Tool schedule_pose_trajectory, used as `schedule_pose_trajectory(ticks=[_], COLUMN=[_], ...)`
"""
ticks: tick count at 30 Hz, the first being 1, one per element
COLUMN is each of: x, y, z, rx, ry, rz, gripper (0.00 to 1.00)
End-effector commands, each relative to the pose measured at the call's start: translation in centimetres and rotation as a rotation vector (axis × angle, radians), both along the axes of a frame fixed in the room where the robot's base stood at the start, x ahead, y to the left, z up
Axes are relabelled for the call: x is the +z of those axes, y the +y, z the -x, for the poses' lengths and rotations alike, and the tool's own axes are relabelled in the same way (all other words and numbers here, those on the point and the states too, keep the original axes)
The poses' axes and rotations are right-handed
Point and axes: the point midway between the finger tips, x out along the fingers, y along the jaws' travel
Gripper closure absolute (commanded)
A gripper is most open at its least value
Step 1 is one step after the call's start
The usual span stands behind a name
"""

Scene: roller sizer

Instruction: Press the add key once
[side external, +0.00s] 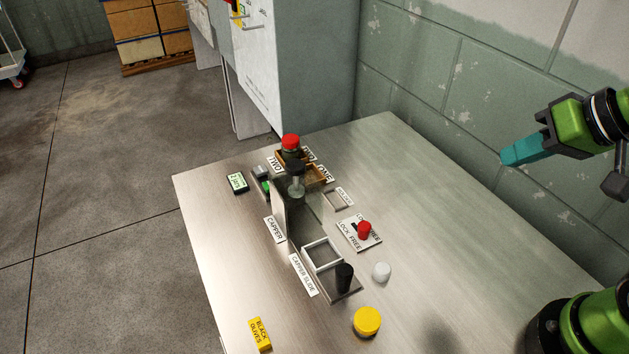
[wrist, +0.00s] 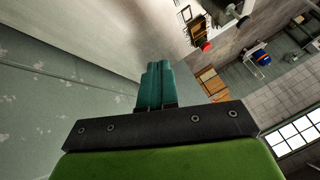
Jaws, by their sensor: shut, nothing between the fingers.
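My gripper (side external: 508,157) is at the upper right of the side view, raised in the air beside the wall and well apart from the bench items. Its teal fingers are together and empty; they also show in the wrist view (wrist: 155,72). No key marked "add" can be read. A small dark-framed display (side external: 237,182) with green-tinted text lies flat at the bench's left edge. Beside it is a small grey box with a green part (side external: 264,184), partly hidden by the capper (side external: 296,180); I cannot tell whether it is the add key.
The metal bench (side external: 410,210) is clear at right. It holds a red-topped post (side external: 290,142), a lock plate with red knob (side external: 364,230), a slide with black handle (side external: 344,277), a white knob (side external: 381,272), a yellow lid (side external: 367,321) and a yellow label block (side external: 260,334).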

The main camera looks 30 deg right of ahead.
Motion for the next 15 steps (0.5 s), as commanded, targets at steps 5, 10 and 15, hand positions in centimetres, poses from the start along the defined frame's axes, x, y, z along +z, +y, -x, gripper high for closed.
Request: schedule_pose_trajectory(ticks=[5, 10, 15], x=[0.0, 0.7, 2.3], y=[0.0, 0.5, 2.3], z=[0.0, -1.4, -5.4], rx=[0.001, 0.029, 0.118], ry=[0.0, 0.004, 0.014], rz=[0.001, 0.013, 0.047], gripper=[1.0, 1.0, 1.0])
